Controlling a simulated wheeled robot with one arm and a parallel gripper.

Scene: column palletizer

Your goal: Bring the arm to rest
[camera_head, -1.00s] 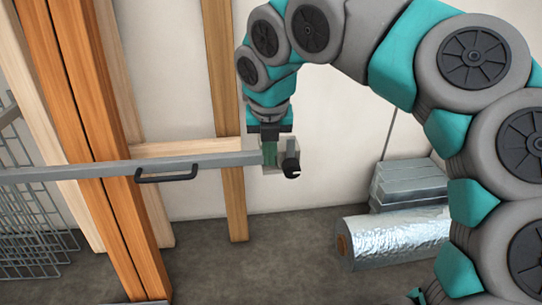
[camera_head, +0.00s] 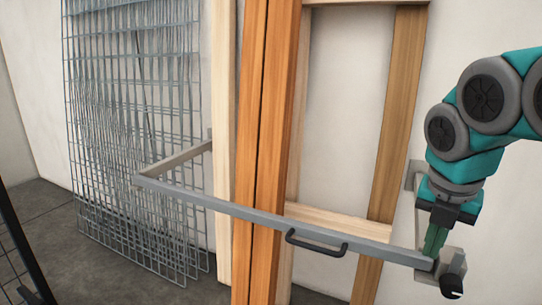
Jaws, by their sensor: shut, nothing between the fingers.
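My gripper (camera_head: 434,243) shows at the right of the head view, at the end of my teal and grey arm. It points down, with its green fingers shut and nothing seen between them. The fingertips are right by the right end of a grey metal bar (camera_head: 240,211), in front of a light metal bracket (camera_head: 455,263) with a black knob (camera_head: 452,285). I cannot tell whether they touch it. The arm reaches in from the right edge, and its upper part is out of view.
The bar, with a black handle (camera_head: 316,243), runs across tall orange-brown timbers (camera_head: 262,130) and paler wooden boards (camera_head: 400,100). Wire mesh panels (camera_head: 135,130) lean on the wall at left. Grey floor (camera_head: 70,265) shows at lower left.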

